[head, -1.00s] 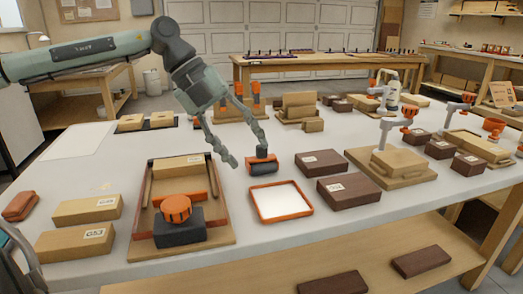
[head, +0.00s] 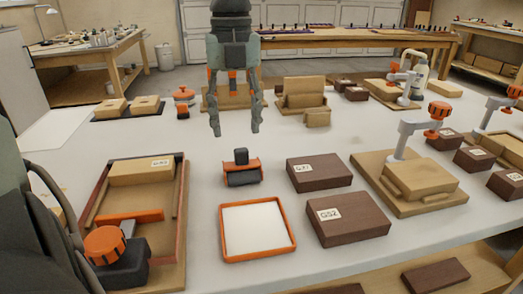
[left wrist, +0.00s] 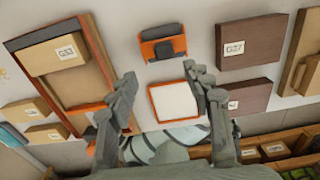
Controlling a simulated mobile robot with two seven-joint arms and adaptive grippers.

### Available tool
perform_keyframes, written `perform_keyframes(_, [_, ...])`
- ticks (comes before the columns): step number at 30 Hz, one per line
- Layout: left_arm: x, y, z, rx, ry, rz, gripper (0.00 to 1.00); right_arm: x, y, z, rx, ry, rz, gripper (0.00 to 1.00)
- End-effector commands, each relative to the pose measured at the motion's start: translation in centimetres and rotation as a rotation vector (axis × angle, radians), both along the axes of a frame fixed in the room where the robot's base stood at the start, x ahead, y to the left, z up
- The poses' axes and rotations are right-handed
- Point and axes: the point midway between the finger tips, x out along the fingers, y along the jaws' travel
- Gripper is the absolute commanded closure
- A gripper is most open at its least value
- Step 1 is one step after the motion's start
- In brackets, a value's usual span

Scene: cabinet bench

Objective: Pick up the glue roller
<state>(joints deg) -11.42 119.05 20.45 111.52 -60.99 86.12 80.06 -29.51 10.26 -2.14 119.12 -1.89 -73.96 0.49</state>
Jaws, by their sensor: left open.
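The glue roller (head: 241,170), dark grey with orange parts, stands on the white bench top behind the orange-rimmed tray (head: 258,258). My left gripper (head: 236,131) points down with its two fingers spread and nothing between them. In the head view its fingertips appear just above and behind the roller, apart from it. In the left wrist view the roller (left wrist: 163,43) lies beyond the open fingertips (left wrist: 160,76), with the tray (left wrist: 173,102) between the fingers. My right gripper is in neither view.
Two dark brown blocks (head: 319,171) (head: 347,218) stand right of the roller and tray. A wooden fixture (head: 172,225) with an orange-knobbed clamp is at the left. Another clamp (head: 405,150) holds a light block at the right. Bare bench surrounds the roller.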

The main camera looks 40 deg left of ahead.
Motion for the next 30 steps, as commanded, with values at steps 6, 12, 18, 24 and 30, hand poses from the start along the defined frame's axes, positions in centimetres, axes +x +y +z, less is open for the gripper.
perform_keyframes(6, [0.0, 0.0, -1.5, -0.003, 0.003, -0.001, 0.5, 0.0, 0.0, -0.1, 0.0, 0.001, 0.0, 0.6])
perform_keyframes(12, [0.2, 0.1, -3.8, -0.003, 0.004, 0.0, 0.5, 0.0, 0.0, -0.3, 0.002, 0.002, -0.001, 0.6])
perform_keyframes(18, [0.7, 0.2, -6.8, -0.004, 0.003, 0.0, 0.5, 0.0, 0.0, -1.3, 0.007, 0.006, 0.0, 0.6])
perform_keyframes(24, [0.7, 0.2, -7.8, -0.002, -0.001, 0.001, 0.5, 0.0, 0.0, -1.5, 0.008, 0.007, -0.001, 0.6])
perform_keyframes(30, [0.7, 0.2, -7.8, -0.001, -0.002, 0.001, 0.55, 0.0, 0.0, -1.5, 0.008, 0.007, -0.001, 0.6])
